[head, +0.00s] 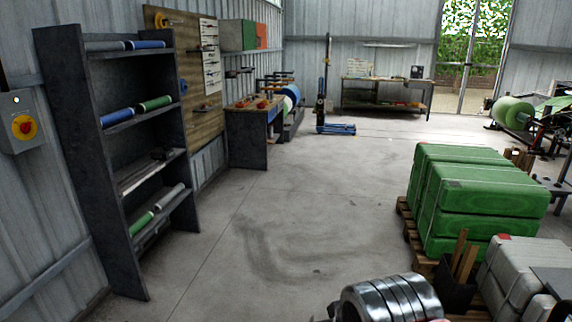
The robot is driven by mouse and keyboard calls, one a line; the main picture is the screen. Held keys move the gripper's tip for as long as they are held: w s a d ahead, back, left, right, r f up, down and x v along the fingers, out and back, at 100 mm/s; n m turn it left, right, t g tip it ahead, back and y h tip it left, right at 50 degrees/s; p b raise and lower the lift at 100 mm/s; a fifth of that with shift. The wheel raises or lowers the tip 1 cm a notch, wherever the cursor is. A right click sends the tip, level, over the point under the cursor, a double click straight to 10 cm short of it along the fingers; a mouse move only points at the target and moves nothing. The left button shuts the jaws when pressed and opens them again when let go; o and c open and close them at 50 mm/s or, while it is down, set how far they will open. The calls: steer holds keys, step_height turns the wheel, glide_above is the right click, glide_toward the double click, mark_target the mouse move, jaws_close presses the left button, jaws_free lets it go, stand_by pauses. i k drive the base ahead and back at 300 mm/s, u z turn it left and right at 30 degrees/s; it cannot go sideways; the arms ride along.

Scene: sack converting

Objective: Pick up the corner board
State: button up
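Brown strips (465,262) that look like corner boards stand upright, slightly tilted, in a dark open bin (455,293) at the lower right. The bin is between the green stacked bales and the pale grey sacks. I cannot tell for sure which strip is the corner board, and their lower ends are hidden in the bin. My gripper is not in view.
Green bales (480,190) sit on a wooden pallet (413,232). Pale sacks (520,265) lie at the lower right. Shiny metal rings (385,300) are at the bottom edge. A dark shelf rack (75,170) stands left. The middle floor (300,205) is clear.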

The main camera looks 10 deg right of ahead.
mark_target(471, 251)
steer(key=z, duration=0.3)
steer(key=i, duration=1.45)
steer(key=z, duration=0.65)
steer(key=i, duration=0.7)
steer(key=z, duration=0.4)
steer(key=i, duration=0.75)
steer(key=z, duration=0.45)
steer(key=i, duration=0.85)
steer(key=z, duration=0.25)
